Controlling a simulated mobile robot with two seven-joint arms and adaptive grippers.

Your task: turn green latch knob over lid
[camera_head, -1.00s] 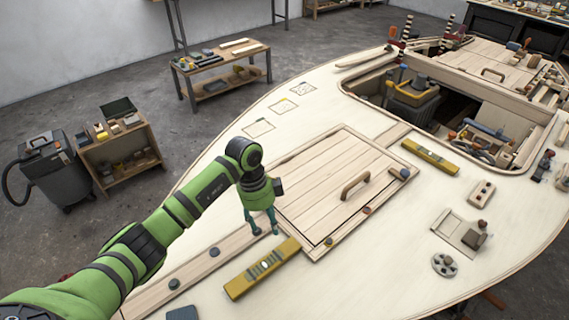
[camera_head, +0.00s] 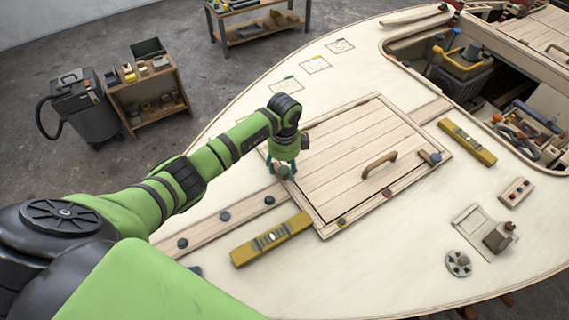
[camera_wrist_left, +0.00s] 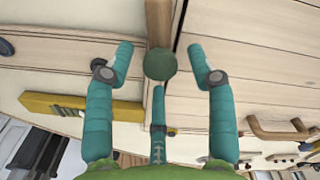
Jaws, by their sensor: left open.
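The wooden lid (camera_head: 345,150) lies flush in the pale deck, with a brown handle (camera_head: 380,164) on it. The green latch knob (camera_wrist_left: 160,64) is a round green disc beside the lid's edge seam in the left wrist view, with a brown wooden piece (camera_wrist_left: 158,20) extending from it. My left gripper (camera_head: 283,172) is at the lid's left edge in the head view. In the wrist view its teal fingers (camera_wrist_left: 160,52) stand open on either side of the knob, with a visible gap on each side. In the head view the fingers mostly hide the knob.
A yellow level (camera_head: 271,238) lies on the deck near the lid's front corner, and another yellow level (camera_head: 467,142) lies to its right. An open hatch with tools is at the upper right.

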